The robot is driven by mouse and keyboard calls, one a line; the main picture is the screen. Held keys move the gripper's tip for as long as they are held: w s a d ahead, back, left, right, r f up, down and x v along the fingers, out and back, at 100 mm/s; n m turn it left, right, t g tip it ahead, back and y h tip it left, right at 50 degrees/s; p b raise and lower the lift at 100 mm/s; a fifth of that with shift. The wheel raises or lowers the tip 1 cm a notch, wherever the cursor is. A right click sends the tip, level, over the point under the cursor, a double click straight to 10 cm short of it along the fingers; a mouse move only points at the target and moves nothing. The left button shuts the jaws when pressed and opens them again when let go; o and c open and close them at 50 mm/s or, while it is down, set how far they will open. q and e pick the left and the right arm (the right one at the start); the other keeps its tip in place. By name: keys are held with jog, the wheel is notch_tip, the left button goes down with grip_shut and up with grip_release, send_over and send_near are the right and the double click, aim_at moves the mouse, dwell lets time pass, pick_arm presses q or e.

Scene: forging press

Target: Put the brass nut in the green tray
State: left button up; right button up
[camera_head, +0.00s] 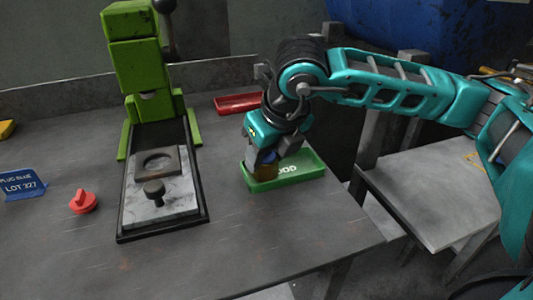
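The green tray (306,165) lies on the bench right of the green press, with white lettering on it, partly covered by my gripper. My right gripper (271,160) reaches down over the left part of the tray. A brownish-gold piece, seemingly the brass nut (265,173), shows at the fingertips, low in or just above the tray. The fingers hide much of it, and I cannot tell whether they grip it or stand around it. My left gripper is not in view.
A green press (140,60) stands at the back left, with a dark-framed plate (187,205) before it. A red tray (238,103) lies behind the green one. A red knob (83,201) and blue sign (23,184) are at left. The front of the bench is clear.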

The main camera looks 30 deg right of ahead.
jog(key=o, duration=0.5)
jog(key=shift+c, duration=0.2)
jog(key=shift+r+p, duration=0.25)
jog(key=shift+p, duration=0.05)
jog(key=p+v, duration=0.2)
jog(key=v, duration=1)
